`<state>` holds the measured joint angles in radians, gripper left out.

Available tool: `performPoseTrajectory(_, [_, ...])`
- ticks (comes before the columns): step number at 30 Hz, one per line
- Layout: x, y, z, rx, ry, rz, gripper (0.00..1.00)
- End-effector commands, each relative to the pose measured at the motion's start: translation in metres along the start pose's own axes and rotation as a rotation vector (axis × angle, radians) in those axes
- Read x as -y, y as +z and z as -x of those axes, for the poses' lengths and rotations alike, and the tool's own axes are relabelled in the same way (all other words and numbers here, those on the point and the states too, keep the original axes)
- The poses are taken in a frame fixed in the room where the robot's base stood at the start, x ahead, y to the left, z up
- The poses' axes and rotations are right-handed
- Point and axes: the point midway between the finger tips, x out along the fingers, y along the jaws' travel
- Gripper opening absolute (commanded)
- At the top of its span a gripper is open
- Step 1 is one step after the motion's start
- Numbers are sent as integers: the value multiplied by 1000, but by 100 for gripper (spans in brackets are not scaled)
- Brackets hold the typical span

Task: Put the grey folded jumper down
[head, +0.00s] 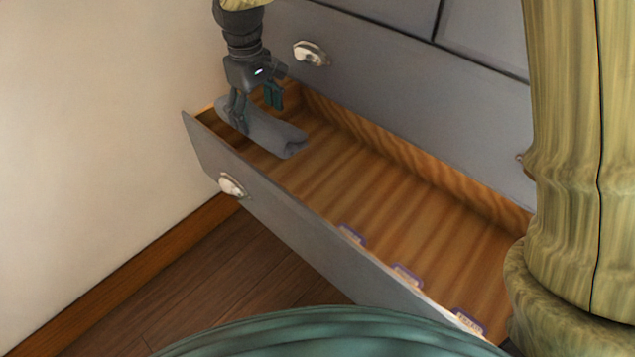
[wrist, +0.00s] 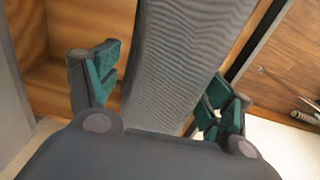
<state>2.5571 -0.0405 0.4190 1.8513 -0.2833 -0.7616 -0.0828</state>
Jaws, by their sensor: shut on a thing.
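The grey folded jumper (head: 268,132) is at the left end of the open drawer (head: 385,212) in the head view. My gripper (head: 256,112) points down over the jumper and is shut on it, one finger on each side. In the wrist view the jumper (wrist: 188,60) runs as a ribbed grey band between the green-padded fingers (wrist: 158,95). The jumper lies low inside the drawer, near its front panel. I cannot tell whether its underside touches the drawer floor.
The rest of the wooden drawer floor is bare, apart from small labels (head: 407,274) along the front panel's inner side. The grey drawer fronts (head: 400,60) rise behind. A cream wall (head: 100,110) stands close on the left. A pale post-like shape (head: 570,150) fills the right.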

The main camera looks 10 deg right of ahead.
Motion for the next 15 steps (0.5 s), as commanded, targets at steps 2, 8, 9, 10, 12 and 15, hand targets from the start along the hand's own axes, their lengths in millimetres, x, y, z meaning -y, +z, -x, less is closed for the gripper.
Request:
performPoseTrajectory(2, [-1, 1, -5, 1, 0, -2, 53])
performPoseTrajectory(8, [-1, 2, -40, 2, -2, -3, 52])
performPoseTrajectory(9, [-1, 1, -48, 3, -2, -3, 52])
performPoseTrajectory(10, [-1, 1, -54, 3, -2, -2, 52])
performPoseTrajectory(12, [-1, 1, -68, 2, -1, -2, 52])
performPoseTrajectory(15, [0, 1, -89, 2, -2, -2, 52])
